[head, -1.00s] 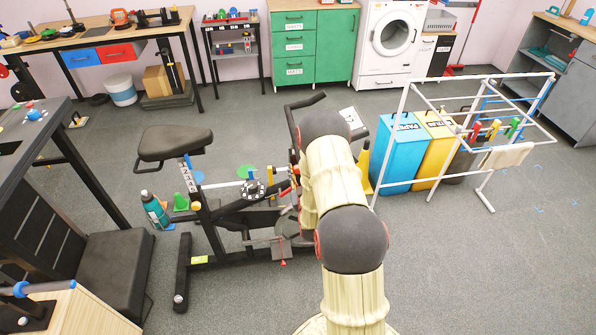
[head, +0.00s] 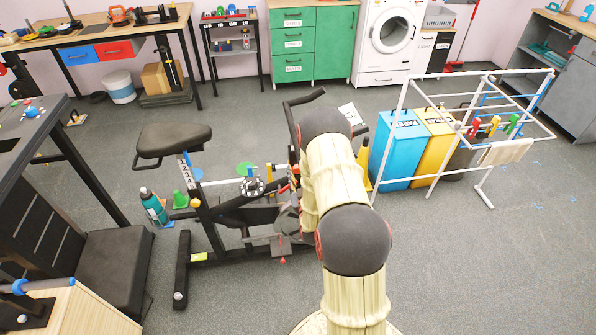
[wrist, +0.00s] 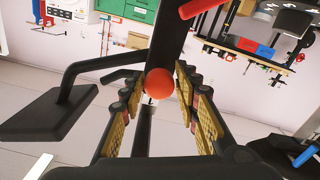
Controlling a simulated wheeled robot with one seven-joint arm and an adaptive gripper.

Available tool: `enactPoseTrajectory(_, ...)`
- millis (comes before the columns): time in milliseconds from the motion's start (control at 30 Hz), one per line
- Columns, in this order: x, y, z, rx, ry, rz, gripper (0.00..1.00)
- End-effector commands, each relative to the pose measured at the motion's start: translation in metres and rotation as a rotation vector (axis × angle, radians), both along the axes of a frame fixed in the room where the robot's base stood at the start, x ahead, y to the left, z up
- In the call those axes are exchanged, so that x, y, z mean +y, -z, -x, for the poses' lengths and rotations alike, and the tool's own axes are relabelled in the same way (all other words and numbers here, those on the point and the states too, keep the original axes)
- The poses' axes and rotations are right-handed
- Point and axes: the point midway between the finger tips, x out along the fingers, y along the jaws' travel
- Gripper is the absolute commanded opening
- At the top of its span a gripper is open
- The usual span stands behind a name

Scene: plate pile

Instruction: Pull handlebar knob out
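The exercise bike (head: 231,213) stands left of centre in the head view, with its black saddle (head: 174,140) at the left and its handlebar (head: 305,97) at the back. In the wrist view a round red knob (wrist: 159,82) sits in front of a black post (wrist: 170,38) of the bike. My gripper (wrist: 160,76) is open, with one finger on each side of the knob. Small gaps seem to show beside the knob; contact cannot be told. My arm hides the gripper and the knob in the head view.
A white drying rack (head: 433,104) and blue and yellow bins (head: 402,155) stand right of the bike. A black bench (head: 116,268) is at the left. A teal bottle (head: 153,207) stands by the bike. The floor at front right is clear.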

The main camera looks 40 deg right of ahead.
Motion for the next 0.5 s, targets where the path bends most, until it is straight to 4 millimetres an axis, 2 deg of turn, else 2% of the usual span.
enactPoseTrajectory(200, -0.0006, -0.0013, -0.001, -0.003, 0.0, 0.002, 0.46)
enactPoseTrajectory(500, -0.0005, -0.0015, -0.0005, -0.003, 0.0, 0.002, 0.46)
